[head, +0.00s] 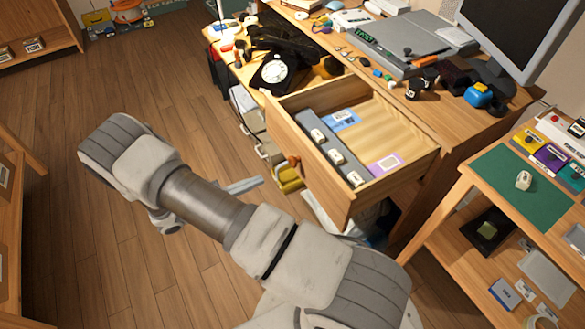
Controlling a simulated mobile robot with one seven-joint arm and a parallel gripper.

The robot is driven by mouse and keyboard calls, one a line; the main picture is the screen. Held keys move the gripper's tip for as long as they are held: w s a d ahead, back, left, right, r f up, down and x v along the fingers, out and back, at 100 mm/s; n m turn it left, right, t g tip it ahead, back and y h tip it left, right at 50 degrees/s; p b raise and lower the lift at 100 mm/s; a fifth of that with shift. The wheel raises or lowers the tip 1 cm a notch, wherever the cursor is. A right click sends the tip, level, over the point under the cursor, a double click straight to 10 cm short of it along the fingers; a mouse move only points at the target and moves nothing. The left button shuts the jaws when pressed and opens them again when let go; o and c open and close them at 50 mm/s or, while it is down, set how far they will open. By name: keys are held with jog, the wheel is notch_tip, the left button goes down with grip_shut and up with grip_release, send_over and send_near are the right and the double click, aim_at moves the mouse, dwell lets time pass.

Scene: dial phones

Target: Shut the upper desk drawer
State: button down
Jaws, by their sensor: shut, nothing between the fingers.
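The upper desk drawer (316,172) is pulled well out from the wooden desk (405,108), and its inside shows. Its front faces left, toward the lower middle of the head view, with a round wooden knob (294,161) on it. In the drawer are a dark strip with several small white pieces (336,155), a blue card (342,119) and a purple card (385,164). My gripper (258,182) shows as thin grey fingers beyond my forearm, left of the drawer front and apart from it in the picture. It looks shut and empty; its base is hidden behind my arm.
A black dial phone (276,70) stands on the desk beside the drawer's far side. A shelf unit with a green mat (500,180) stands close on the right. Bins (288,178) sit below the drawer. Wooden floor (95,230) is free on the left.

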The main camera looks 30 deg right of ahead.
jog(key=b, duration=0.1)
send_near(308, 159)
jog(key=d, duration=0.7)
jog(key=shift+f, duration=0.2)
jog(key=w+d+b, duration=0.1)
jog(key=d+b, duration=0.1)
jog(key=d, duration=3.1)
jog(key=shift+w, duration=0.15)
jog(key=shift+d+r, duration=0.2)
jog(key=shift+a, duration=0.1)
